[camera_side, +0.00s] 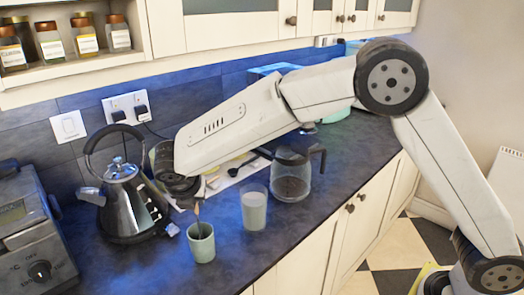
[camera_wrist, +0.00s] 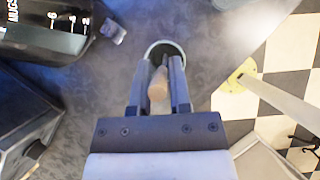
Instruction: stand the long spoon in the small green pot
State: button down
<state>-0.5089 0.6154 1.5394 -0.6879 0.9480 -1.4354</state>
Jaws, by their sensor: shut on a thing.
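The small green pot (camera_side: 201,246) stands upright on the dark counter near its front edge. In the wrist view its round rim (camera_wrist: 181,46) shows just beyond my fingertips. My gripper (camera_wrist: 160,65) is shut on the long spoon (camera_wrist: 158,90), whose tan part lies between the two fingers. In the side view the spoon (camera_side: 198,218) is roughly upright over the pot, and its lower end appears to reach into the mouth. The pot's wall hides that end, so I cannot tell whether it touches the bottom.
A glass (camera_side: 254,208) stands just right of the pot, with a glass coffee jug (camera_side: 291,178) behind it. A dark kettle (camera_side: 130,205) is to the left, and a toaster-like appliance (camera_side: 35,240) is at far left. Bare counter lies in front of the kettle.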

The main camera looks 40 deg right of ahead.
jog(key=shift+f, duration=1.35)
jog(key=shift+c, duration=2.4)
grip_release()
jog(key=shift+r, duration=0.15)
jog(key=v, duration=0.7)
jog(key=shift+s+a+r, duration=0.15)
jog(key=shift+r, duration=0.1)
